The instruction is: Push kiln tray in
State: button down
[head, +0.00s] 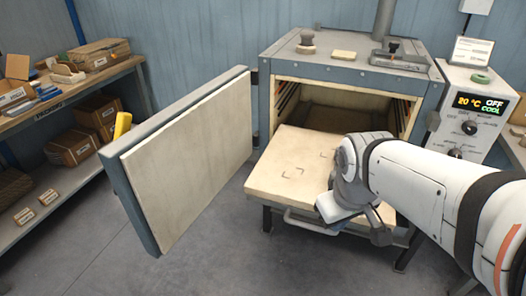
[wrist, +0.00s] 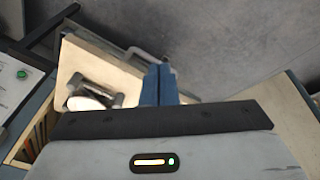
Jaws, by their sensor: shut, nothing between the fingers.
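The kiln tray (head: 280,172) is a cream slab pulled out from the kiln opening, with its front part outside. A grey bar handle (head: 315,222) runs along its front edge; it also shows in the wrist view (wrist: 143,54). My gripper (head: 382,236) is at the tray's front right corner, pointing down, with my arm covering that part of the tray. In the wrist view its fingers (wrist: 159,72) are together and empty, beside the tray's handle side. I cannot tell whether they touch the tray.
The kiln door (head: 190,165) stands wide open at the left. The kiln (head: 350,72) has small items on top. A control box (head: 470,100) reading 20 °C, OFF, COOL stands at the right. A shelf with boxes (head: 70,150) is far left. The floor (head: 150,270) in front is clear.

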jog(key=w+a+f+n+b, duration=0.55)
jog(key=w+a+n, duration=0.45)
jog(key=n, duration=0.5)
jog(key=n+t+h+b, duration=0.15)
jog(key=n+b, duration=0.35)
jog(key=n, duration=0.8)
send_near(261, 203)
jog(key=shift+y, duration=0.25)
jog(key=f, duration=0.4)
jog(key=shift+w+d+f, duration=0.15)
jog(key=shift+d, duration=0.15)
jog(key=shift+w+d, duration=0.2)
jog(key=shift+w, duration=0.45)
